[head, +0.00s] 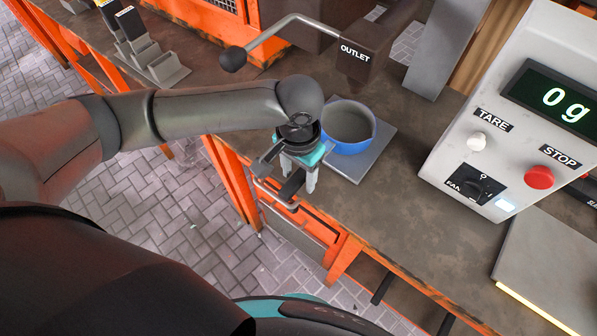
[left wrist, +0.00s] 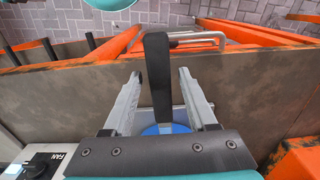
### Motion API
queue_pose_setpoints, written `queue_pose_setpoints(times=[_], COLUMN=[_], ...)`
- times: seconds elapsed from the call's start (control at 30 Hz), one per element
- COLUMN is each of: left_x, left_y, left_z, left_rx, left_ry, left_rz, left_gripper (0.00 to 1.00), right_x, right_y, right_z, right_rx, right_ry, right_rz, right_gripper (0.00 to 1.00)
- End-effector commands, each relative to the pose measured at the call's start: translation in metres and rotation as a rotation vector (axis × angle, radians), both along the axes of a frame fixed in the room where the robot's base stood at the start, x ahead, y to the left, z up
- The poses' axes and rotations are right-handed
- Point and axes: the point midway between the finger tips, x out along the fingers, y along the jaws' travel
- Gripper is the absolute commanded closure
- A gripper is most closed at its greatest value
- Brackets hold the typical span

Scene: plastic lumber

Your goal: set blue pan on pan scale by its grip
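The blue pan (head: 357,147), round with a grey inside, is at the grey square plate of the pan scale (head: 374,160) in the head view. It looks upright and overlaps the plate; whether it bears fully on it I cannot tell. Its black grip (left wrist: 158,60) points toward the bench's front edge. My left gripper (head: 298,180) is over the grip. In the left wrist view its two fingers (left wrist: 160,76) stand apart on either side of the grip, with gaps showing. A bit of blue pan shows below. My right gripper is not in view.
The control box with a display (head: 549,96) reading 0 g stands at right. An outlet (head: 355,52) with a ball-ended lever (head: 260,45) is behind the pan. A metal drawer handle (head: 272,192) juts from the orange bench front.

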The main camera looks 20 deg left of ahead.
Motion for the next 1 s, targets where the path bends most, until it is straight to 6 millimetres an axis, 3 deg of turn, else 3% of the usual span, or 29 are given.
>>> queue_pose_setpoints(times=[0.3,0.47,1.0], left_x=[-0.001,-0.001,0.000], left_y=[0.001,0.000,0.000], left_z=[-0.001,0.012,0.131], left_rx=[0.003,0.001,-0.001], left_ry=[0.004,0.002,-0.003], left_rz=[0.000,-0.001,-0.002], left_gripper=[0.33,0.33,0.33], right_x=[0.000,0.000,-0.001], right_y=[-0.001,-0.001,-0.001], right_z=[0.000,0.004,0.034], right_rx=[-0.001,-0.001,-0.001], right_ry=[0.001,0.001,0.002], right_rz=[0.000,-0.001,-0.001], right_gripper=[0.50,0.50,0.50])
